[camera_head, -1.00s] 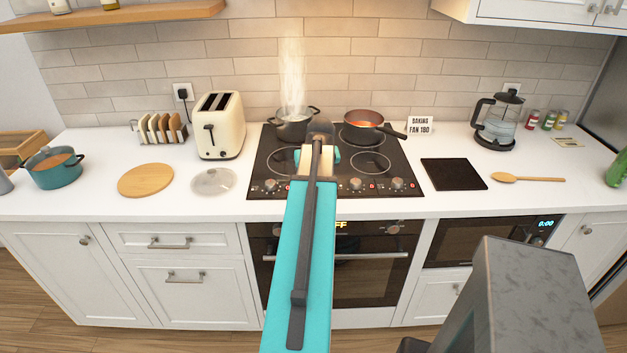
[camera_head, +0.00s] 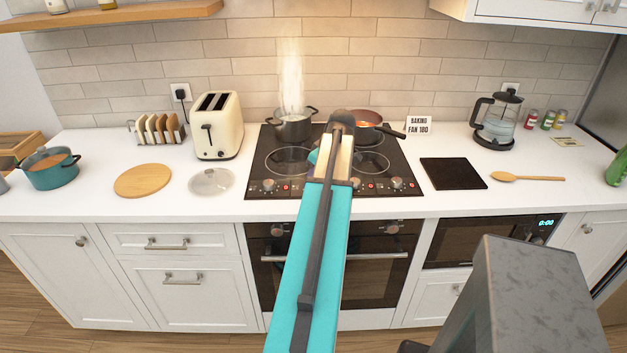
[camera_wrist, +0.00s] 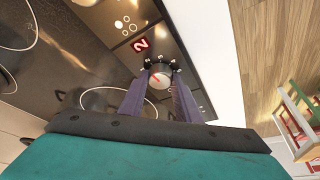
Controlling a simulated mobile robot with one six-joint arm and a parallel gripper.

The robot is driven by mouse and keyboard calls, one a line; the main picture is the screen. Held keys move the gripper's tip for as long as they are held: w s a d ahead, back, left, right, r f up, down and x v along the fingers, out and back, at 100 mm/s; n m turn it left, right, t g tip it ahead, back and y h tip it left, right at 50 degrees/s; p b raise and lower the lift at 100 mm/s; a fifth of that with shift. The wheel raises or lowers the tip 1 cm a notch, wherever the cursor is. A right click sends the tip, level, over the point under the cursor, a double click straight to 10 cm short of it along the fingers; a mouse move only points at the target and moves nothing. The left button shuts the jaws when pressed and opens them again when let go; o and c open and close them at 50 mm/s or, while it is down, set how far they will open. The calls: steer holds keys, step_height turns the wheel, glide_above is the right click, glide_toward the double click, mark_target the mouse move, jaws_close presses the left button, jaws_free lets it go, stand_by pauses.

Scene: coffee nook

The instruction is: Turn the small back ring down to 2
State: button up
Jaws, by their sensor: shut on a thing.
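The black glass hob (camera_head: 272,177) is set in the white counter, with a row of control knobs along its front edge. In the wrist view my gripper (camera_wrist: 160,88) is shut on one hob knob (camera_wrist: 159,74), a finger on each side; the knob has a red pointer mark. Beside it a red lit digit (camera_wrist: 140,45), seen turned sideways, looks like a 2. A four-dot ring symbol (camera_wrist: 125,24) is printed near it. In the head view my turquoise arm hides the held knob and part of the hob; my gripper's fingertips are hidden too.
A cream toaster (camera_head: 218,128) is left of the hob. A black mat (camera_head: 453,173) lies to its right.

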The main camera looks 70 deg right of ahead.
steer(key=shift+n, duration=0.3)
steer(key=o, duration=1.1)
steer(key=shift+r, duration=0.1)
steer(key=shift+d+b+v, duration=0.2)
steer(key=shift+b+v, duration=1.2)
steer(key=shift+v, duration=5.4)
steer(key=shift+r, duration=0.1)
